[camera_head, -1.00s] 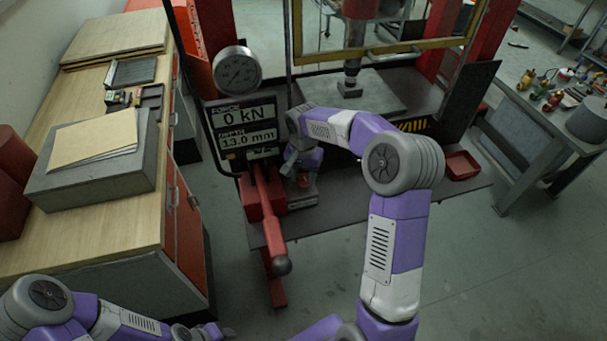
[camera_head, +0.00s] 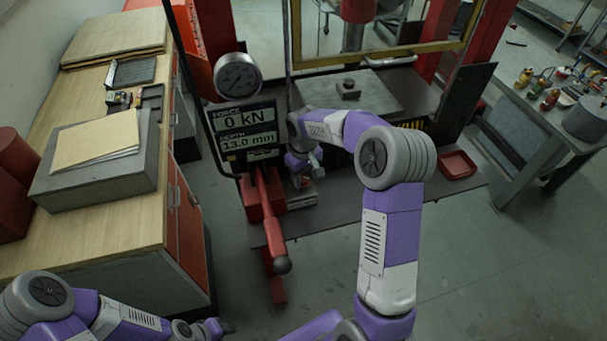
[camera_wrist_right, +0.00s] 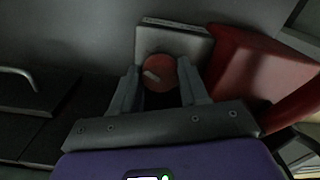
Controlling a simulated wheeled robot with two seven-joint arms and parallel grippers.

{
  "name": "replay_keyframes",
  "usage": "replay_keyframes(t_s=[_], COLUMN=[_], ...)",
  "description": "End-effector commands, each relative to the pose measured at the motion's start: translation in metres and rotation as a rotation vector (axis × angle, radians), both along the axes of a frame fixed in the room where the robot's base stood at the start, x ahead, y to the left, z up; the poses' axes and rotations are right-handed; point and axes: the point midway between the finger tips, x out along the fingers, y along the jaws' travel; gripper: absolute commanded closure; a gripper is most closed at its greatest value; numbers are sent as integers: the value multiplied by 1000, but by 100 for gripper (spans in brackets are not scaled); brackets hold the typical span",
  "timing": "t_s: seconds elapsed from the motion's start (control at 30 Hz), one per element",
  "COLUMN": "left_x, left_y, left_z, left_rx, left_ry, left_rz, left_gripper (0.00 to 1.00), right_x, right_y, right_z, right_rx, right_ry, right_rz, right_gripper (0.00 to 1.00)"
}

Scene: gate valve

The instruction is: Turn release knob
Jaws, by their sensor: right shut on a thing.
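The round red release knob (camera_wrist_right: 159,73) has a pale mark across it and sits in front of a grey block (camera_wrist_right: 178,42) in the right wrist view. My right gripper (camera_wrist_right: 157,82) has its two fingers on either side of the knob and is shut on it. In the head view my right gripper (camera_head: 303,167) is low at the press, right of the red lever, and mostly hides the knob. My left gripper (camera_head: 210,329) is at the bottom left, away from the press; its jaws are too small to read.
A red lever (camera_head: 271,215) with a dark ball end slants towards me. The display (camera_head: 245,130) reads 0 kN and 13.0 mm, below a round gauge (camera_head: 237,76). A small dark piece (camera_head: 348,88) sits on the press plate (camera_head: 375,97). A red tray (camera_head: 458,165) is at right.

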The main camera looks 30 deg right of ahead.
Motion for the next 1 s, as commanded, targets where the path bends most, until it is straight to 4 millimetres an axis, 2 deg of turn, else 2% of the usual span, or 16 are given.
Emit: replay_keyframes(t_s=[0.2,0.5,1.0], left_x=[0,0,0], left_y=[0,0,0], left_z=[6,10,12], left_rx=[0,0,0], left_ry=[0,0,0], left_rz=[0,0,0], left_gripper=[57,57,57], right_x=[1,2,2], right_y=[-1,-1,-1], right_z=[2,2,2], right_rx=[-1,-2,-3], right_ry=[-5,-5,-7], right_rz=[187,369,454], right_gripper=[86,86,86])
